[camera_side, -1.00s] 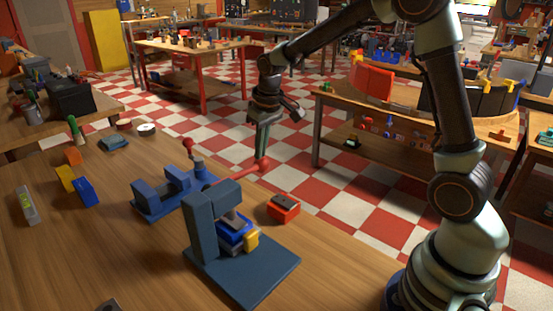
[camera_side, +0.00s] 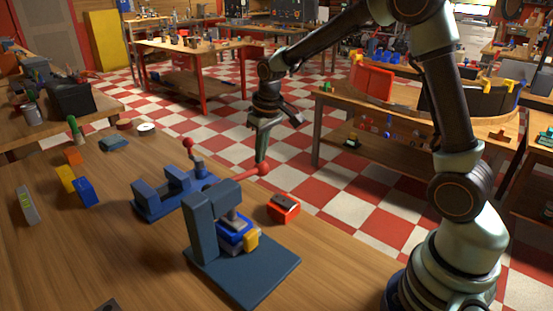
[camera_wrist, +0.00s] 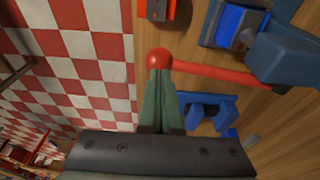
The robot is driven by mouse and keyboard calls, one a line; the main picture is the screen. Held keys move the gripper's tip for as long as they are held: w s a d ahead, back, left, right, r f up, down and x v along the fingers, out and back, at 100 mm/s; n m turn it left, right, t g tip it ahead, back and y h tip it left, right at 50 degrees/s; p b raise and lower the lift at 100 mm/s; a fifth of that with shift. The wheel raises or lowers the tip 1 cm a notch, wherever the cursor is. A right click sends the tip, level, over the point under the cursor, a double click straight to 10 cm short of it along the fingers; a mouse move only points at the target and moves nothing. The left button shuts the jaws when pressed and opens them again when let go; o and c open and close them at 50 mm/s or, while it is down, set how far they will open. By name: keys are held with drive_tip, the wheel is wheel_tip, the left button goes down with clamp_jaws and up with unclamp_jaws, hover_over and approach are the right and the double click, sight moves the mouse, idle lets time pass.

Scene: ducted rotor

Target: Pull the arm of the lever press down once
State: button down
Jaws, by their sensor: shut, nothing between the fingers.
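The lever press (camera_side: 197,232) is a dark blue frame on a flat base plate. Its red arm (camera_side: 240,174) reaches out to the right from the head and ends in a red ball (camera_side: 263,168). My gripper (camera_side: 262,158) is shut and empty, pointing down with its tips at the top of the ball. In the wrist view my shut green fingers (camera_wrist: 159,76) meet the red ball (camera_wrist: 159,57), and the red arm (camera_wrist: 212,72) runs right to the press head (camera_wrist: 288,58). Whether the tips press on the ball is hard to tell.
A blue block (camera_side: 232,236) with a yellow piece (camera_side: 251,240) sits under the press head. A red box (camera_side: 284,208) stands right of the press. A blue vise-like fixture (camera_side: 172,190) with a red-knobbed lever (camera_side: 188,143) stands behind it.

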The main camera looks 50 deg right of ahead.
drive_tip(key=a+r, duration=0.3)
drive_tip(key=r, duration=1.2)
idle(1.1)
drive_tip(key=shift+r, duration=2.95)
drive_tip(key=s+f+t, duration=0.1)
drive_tip(key=s+f, duration=0.4)
drive_tip(key=s, duration=0.4)
drive_tip(key=s+f+t, duration=0.2)
drive_tip(key=s+f, duration=0.3)
drive_tip(key=s, duration=0.4)
drive_tip(key=shift+a+f, duration=0.15)
drive_tip(key=shift+a, duration=0.1)
